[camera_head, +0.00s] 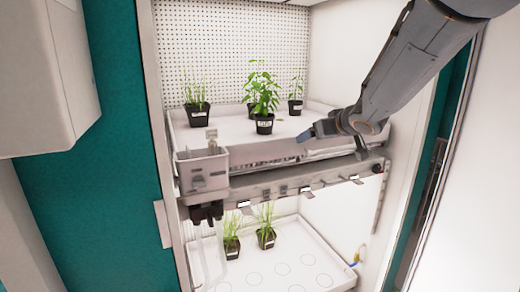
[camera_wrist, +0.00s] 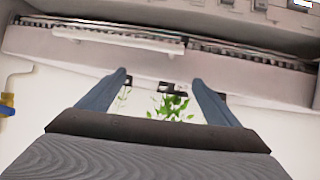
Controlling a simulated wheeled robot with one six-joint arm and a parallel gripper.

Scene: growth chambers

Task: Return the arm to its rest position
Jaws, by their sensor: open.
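My arm reaches in from the upper right in the head view. My gripper (camera_head: 318,133) is at the front right edge of the upper tray (camera_head: 205,141). In the wrist view my gripper (camera_wrist: 159,84) has its two blue-grey fingers spread apart with nothing held between them. Green leaves (camera_wrist: 175,106) show beyond and between the fingers, apart from them.
Several potted plants, one a leafy plant (camera_head: 262,90), stand on the upper tray. Two grass pots, one here (camera_head: 231,247), stand on the lower tray (camera_head: 290,284). A white box (camera_head: 203,170) hangs at the shelf's front left. A teal panel (camera_head: 90,200) lies left.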

